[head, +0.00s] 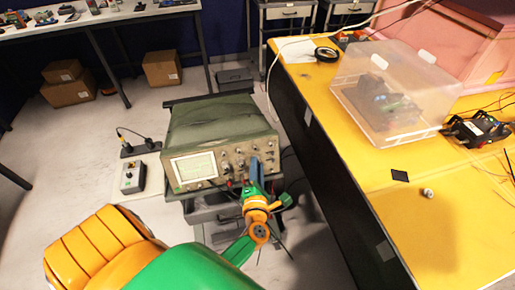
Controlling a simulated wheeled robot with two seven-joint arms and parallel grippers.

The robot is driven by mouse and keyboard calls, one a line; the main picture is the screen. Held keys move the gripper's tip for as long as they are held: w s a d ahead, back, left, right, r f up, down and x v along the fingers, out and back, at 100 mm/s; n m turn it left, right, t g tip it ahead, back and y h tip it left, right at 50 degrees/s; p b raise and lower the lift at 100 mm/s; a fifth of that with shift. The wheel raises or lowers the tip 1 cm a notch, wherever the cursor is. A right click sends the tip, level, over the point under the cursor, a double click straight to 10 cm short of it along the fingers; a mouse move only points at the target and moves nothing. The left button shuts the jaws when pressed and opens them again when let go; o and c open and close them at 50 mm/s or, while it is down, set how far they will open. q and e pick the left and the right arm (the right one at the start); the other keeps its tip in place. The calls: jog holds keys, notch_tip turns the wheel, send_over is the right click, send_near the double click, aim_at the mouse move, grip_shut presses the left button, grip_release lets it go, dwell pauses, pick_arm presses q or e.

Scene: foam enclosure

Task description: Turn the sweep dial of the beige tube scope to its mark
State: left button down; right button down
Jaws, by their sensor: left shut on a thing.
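The beige tube scope (215,128) sits on a cart, with a dull green top and a beige front panel. Its lit screen (194,168) is at the left of the panel, and several small knobs are to the right. My left gripper (256,172), on a green and orange arm, is at the right part of the panel, its fingers against the front. It is shut on a knob there, which looks to be the sweep dial. The fingers hide the dial and its mark, so its angle cannot be read. My right gripper is not in view.
A yellow table (395,215) stands close on the right, with a clear plastic box (385,95) and a black tape roll (327,54) on it. A small control box (132,177) is on the left. Cardboard boxes (162,69) lie under the back bench.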

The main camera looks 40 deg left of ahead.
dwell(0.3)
pick_arm(q)
jog(key=c, duration=1)
grip_release()
jog(key=shift+a, duration=0.1)
jog(key=o, duration=0.3)
jog(key=shift+w+a, duration=0.1)
jog(key=p+v, duration=0.1)
jog(key=v, duration=0.6)
